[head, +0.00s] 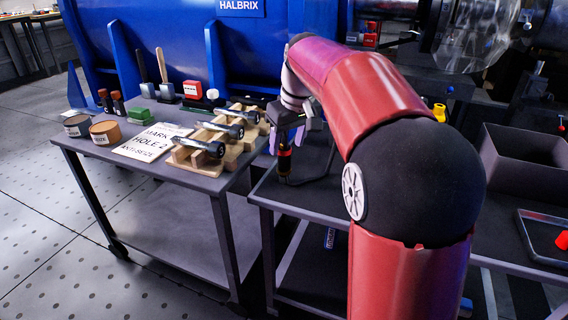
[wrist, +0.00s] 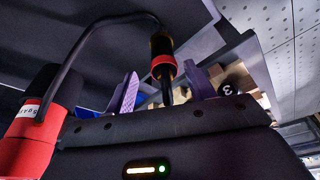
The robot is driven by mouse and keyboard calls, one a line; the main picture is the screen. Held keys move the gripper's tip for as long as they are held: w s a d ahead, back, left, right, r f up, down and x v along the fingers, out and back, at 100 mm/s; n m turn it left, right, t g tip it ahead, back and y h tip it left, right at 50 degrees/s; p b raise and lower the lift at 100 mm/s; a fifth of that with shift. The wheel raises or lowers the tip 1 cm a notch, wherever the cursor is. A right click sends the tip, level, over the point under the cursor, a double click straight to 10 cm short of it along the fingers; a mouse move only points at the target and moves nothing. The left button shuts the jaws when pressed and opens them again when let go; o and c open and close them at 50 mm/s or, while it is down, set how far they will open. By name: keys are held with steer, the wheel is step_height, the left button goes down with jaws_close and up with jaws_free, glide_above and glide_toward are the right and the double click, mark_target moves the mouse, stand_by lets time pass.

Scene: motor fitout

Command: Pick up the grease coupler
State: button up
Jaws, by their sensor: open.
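What looks like the grease coupler (wrist: 162,66), a black piece with a red collar and dark stem, shows in the wrist view at the end of a curved black hose (wrist: 92,28). The hose runs left to a red and black body with a white label (wrist: 30,135). In the head view the coupler (head: 284,162) is upright below my gripper (head: 287,140) at the dark bench's left end. My gripper is open, its purple fingers (wrist: 161,90) appearing on either side of the coupler. Whether they touch it cannot be told; its lower end is hidden.
A left cart (head: 190,183) carries a wooden rack (head: 184,160) with several dark bolts, a sign (head: 150,142), tins (head: 105,132) and brushes. On the right bench stand a grey bin (head: 515,165) and a tray (head: 530,235). My arm hides the bench's middle.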

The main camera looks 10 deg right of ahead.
mark_target(283, 156)
steer(key=x, duration=0.3)
steer(key=b+x, duration=0.1)
steer(key=x, duration=0.1)
steer(key=shift+s+a+f, duration=0.15)
steer(key=shift+a, duration=0.15)
steer(key=shift+c, duration=0.4)
steer(key=c, duration=1)
